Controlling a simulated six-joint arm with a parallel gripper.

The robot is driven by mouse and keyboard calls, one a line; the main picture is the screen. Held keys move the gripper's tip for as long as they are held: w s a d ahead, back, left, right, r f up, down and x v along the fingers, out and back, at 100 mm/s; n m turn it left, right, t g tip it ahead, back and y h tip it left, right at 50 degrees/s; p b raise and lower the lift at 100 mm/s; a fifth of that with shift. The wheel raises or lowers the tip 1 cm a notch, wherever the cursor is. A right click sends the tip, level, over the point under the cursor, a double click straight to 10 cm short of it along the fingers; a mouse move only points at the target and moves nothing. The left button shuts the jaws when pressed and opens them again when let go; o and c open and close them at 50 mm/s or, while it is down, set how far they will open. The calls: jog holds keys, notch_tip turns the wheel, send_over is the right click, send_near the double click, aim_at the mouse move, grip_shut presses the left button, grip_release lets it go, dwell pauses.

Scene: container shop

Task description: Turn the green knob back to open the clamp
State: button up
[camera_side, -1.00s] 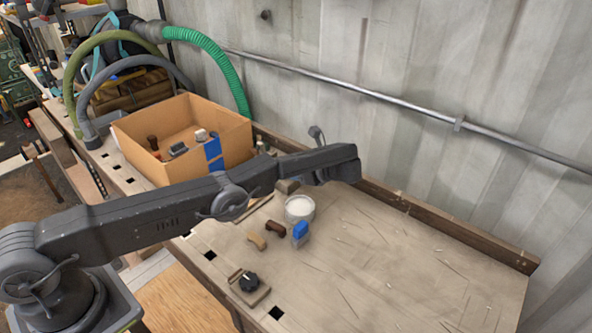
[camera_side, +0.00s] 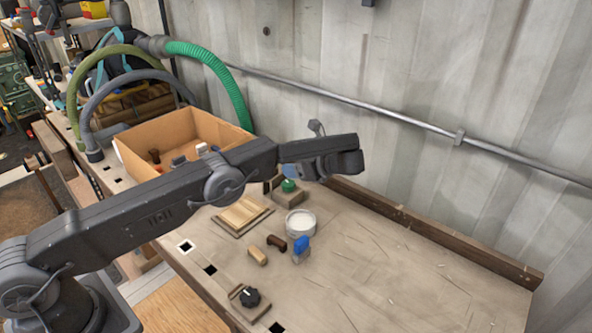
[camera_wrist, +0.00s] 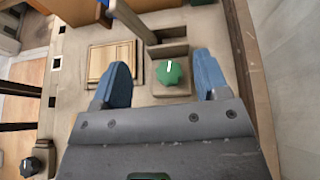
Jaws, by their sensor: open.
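The green knob (camera_wrist: 170,72) with a white pointer line sits on a wooden clamp base (camera_wrist: 172,92). In the wrist view a grey clamp arm (camera_wrist: 166,49) and a wooden block stand just beyond it. The knob also shows in the side view (camera_side: 289,185), under my gripper's end. My gripper (camera_wrist: 161,62) is open, with one blue finger on each side of the knob. Neither finger visibly touches it. In the side view my gripper (camera_side: 291,171) is above the clamp, partly hidden by my wrist. Whether the clamp grips anything is unclear.
A wooden board (camera_side: 241,216) lies left of the clamp. A white tub (camera_side: 301,223), a blue-topped item (camera_side: 301,249) and two small blocks stand nearer. A black knob (camera_side: 250,297) is at the front. A cardboard box (camera_side: 145,165) stands behind; the right bench is clear.

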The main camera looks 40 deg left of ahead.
aim_at(289, 183)
jog(key=a+h, duration=0.1)
jog(key=h, duration=0.1)
jog(key=a+h, duration=0.1)
jog(key=h, duration=0.1)
jog(key=a+r+h, duration=0.1)
jog(key=h, duration=0.1)
jog(key=shift+s+g, duration=0.25)
jog(key=shift+g, duration=0.15)
notch_tip(289, 183, up, 5)
jog(key=t+h, duration=0.1)
jog(key=h, duration=0.6)
jog(key=f, duration=1.3)
jog(key=shift+w+a+f, duration=0.2)
jog(key=shift+a, duration=0.1)
jog(key=c, duration=0.9)
jog(key=shift+n, duration=0.8)
jog(key=shift+c, duration=0.2)
jog(key=o, duration=0.9)
jog(key=shift+o, duration=0.2)
